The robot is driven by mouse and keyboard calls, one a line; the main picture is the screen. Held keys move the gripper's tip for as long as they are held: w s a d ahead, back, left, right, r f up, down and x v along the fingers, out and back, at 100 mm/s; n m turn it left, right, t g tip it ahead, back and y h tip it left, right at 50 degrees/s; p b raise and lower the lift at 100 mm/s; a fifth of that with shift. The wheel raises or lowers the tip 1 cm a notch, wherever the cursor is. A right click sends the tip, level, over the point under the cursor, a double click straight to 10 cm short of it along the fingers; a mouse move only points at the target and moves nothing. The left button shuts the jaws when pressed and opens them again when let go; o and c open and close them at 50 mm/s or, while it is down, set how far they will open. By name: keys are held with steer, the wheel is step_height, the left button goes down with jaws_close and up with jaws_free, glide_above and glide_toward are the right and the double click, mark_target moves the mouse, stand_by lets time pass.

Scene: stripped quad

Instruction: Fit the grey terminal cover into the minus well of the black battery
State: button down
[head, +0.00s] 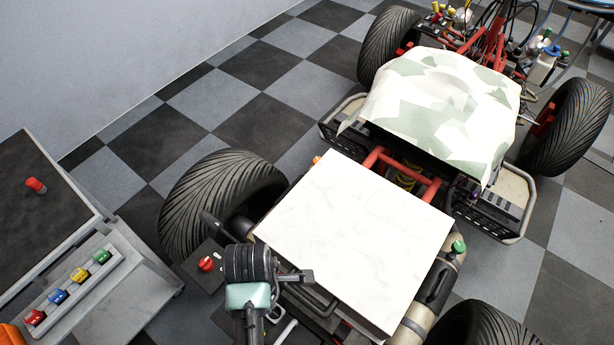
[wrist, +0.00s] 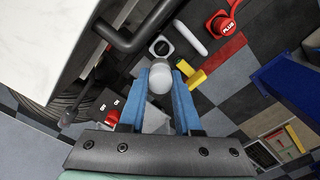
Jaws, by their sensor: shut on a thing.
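My gripper (wrist: 163,90) shows in the wrist view with two blue fingers shut on a pale grey rounded piece, which looks like the terminal cover (wrist: 159,79). The piece sits between the fingertips, apart from the things beyond it. In the head view my gripper (head: 297,277) is over the near left corner of the quad, and the held piece cannot be made out there. A red cap marked PLUS (wrist: 224,24) lies at the top of the wrist view.
A white panel (head: 356,235) covers the quad's near end, beside my gripper. A dark bar (wrist: 133,38) crosses close by. A red knob (head: 206,264) sits on a black plate. A grey console (head: 88,285) with coloured knobs stands left. Checkered floor lies between console and wall.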

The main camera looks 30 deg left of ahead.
steer(key=shift+s+d, duration=0.1)
steer(key=shift+d, duration=0.05)
steer(key=shift+f, duration=0.25)
step_height(320, 180, down, 10)
steer(key=shift+r+b, duration=0.2)
steer(key=shift+b, duration=0.55)
